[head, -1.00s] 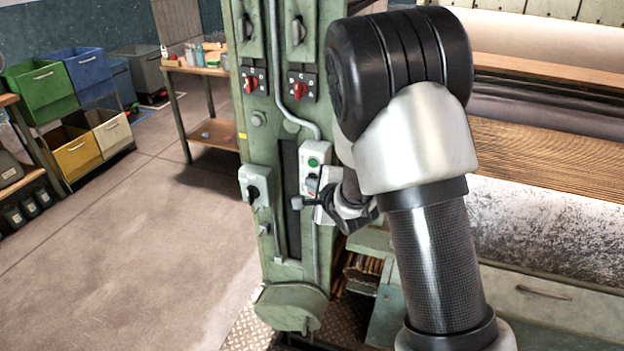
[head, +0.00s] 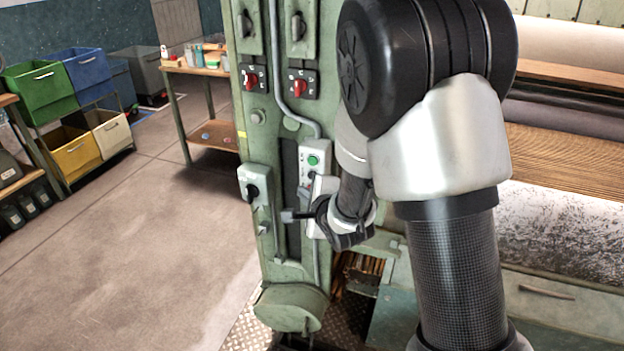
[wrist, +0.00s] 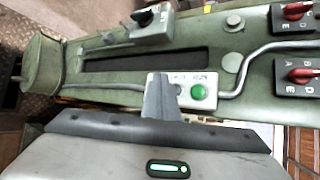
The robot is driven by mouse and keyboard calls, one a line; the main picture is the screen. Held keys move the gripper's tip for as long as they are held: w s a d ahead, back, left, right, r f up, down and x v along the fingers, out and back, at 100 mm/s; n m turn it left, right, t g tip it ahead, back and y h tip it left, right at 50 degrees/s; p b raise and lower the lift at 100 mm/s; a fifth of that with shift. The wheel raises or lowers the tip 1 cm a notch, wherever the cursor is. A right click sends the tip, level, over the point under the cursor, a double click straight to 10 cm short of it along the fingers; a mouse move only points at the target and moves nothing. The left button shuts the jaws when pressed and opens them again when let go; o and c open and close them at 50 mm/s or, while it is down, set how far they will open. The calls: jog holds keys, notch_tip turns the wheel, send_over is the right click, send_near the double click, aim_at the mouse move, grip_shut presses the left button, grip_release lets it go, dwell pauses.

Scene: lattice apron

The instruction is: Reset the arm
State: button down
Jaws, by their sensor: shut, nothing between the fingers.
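My gripper (head: 290,215) is at the front of the green machine column (head: 285,130), just below a small light box with a green button (head: 313,160). Its fingers are together with nothing between them. In the wrist view my gripper (wrist: 160,92) points at the column and overlaps part of the button box (wrist: 198,92), hiding some of its face. Whether the fingertips touch the column or box cannot be told. My arm is bent, with its large elbow in the right half of the head view, hiding part of the machine.
A grey switch box (head: 256,188) with a black knob sits left of the gripper. Red rotary switches (head: 250,82) are higher on the column. Rollers and a drawer (head: 545,292) lie to the right. Open floor (head: 150,240) and coloured bins (head: 75,150) lie left.

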jog(key=shift+s+a, duration=0.25)
jog(key=shift+s, duration=0.6)
jog(key=s+d+r+n+g+h+p, duration=0.1)
jog(key=s+d+r+n+h+p, duration=0.15)
jog(key=s+d+r+n, duration=0.4)
jog(key=s+d+r+n+g+h+p, duration=0.1)
jog(key=d+r+p, duration=0.3)
jog(key=r, duration=0.6)
jog(key=s+d+r+n+g+p, duration=0.2)
jog(key=s+r+n, duration=0.3)
jog(key=s, duration=0.6)
jog(key=s+d+r+n+g+p, duration=0.2)
jog(key=s+d+r+n+p, duration=0.1)
jog(key=s, duration=0.7)
notch_tip(320, 180, up, 3)
jog(key=shift+s+d+f+n+g+h, duration=0.1)
jog(key=shift+s+d+n+g+h, duration=0.35)
jog(key=shift+n, duration=0.6)
jog(key=shift+w, duration=0.1)
